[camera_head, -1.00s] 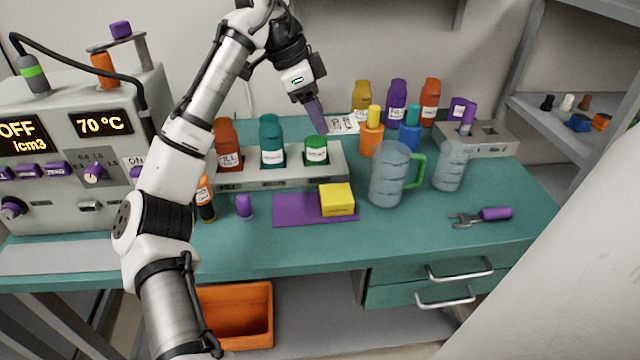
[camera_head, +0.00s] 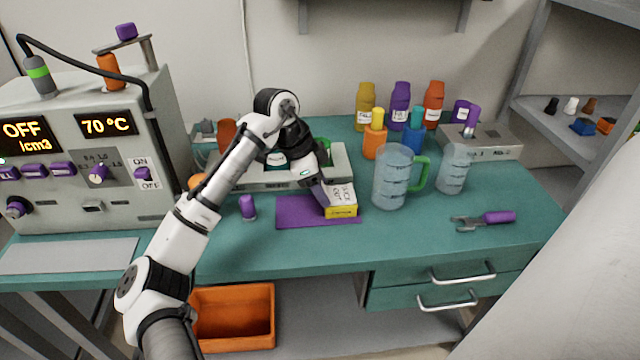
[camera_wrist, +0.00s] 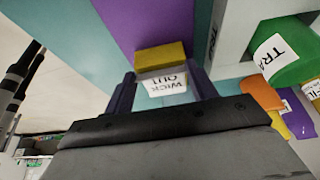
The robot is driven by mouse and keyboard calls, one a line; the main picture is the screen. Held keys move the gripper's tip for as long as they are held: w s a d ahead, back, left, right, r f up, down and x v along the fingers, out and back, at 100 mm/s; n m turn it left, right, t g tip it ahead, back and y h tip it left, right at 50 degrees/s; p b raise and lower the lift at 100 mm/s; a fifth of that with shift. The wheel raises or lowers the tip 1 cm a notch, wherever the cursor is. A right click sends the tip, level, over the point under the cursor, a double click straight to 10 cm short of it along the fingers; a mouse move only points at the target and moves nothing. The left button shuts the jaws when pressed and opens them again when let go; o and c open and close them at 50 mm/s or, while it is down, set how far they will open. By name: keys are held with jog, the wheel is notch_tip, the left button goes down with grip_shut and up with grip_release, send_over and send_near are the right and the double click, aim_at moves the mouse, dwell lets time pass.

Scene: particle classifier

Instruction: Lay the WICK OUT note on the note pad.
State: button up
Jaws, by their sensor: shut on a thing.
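The WICK OUT note (camera_head: 341,194) is a small white sheet with black letters. My gripper (camera_head: 324,190) is shut on it and holds it right at the yellow note pad (camera_head: 341,211). In the head view the note covers most of the pad's top, and the pad's yellow front shows below it. In the wrist view the note (camera_wrist: 167,85) lies between my two purple fingers (camera_wrist: 164,80), with the pad (camera_wrist: 160,53) just beyond it. I cannot tell whether the note touches the pad.
The pad sits on a purple mat (camera_head: 290,212) on the teal bench. A measuring jug (camera_head: 392,178) with a green handle stands close on the right. A purple cap (camera_head: 247,207) stands left of the mat. The front bench strip is clear.

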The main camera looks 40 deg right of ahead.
jog(key=o, duration=0.9)
jog(key=shift+f, duration=0.1)
jog(key=b+v, duration=0.1)
jog(key=v, duration=1.1)
